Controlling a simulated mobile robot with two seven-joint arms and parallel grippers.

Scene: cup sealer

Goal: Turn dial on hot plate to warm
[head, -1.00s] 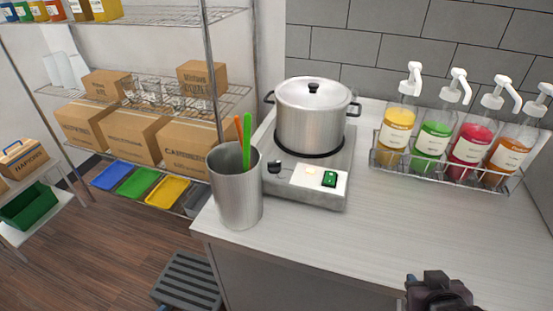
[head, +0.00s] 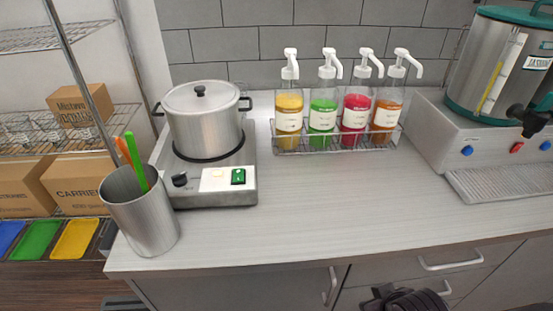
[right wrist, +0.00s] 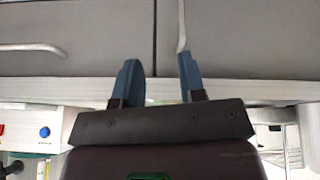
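The hot plate (head: 220,194) sits on the left part of the counter with a lidded steel pot (head: 206,128) on it. The dial's setting is too small to read. My right gripper (right wrist: 161,80) is open and empty in the right wrist view, its fingers apart in front of the counter's edge. A dark part of my arm shows at the bottom of the head view. My left gripper is not in view.
A steel cup (head: 140,212) with orange and green sticks stands left of the hot plate, close to the dial. A rack of pump bottles (head: 337,139) stands behind. A steel dispenser (head: 500,75) is at right. The middle counter (head: 330,200) is clear.

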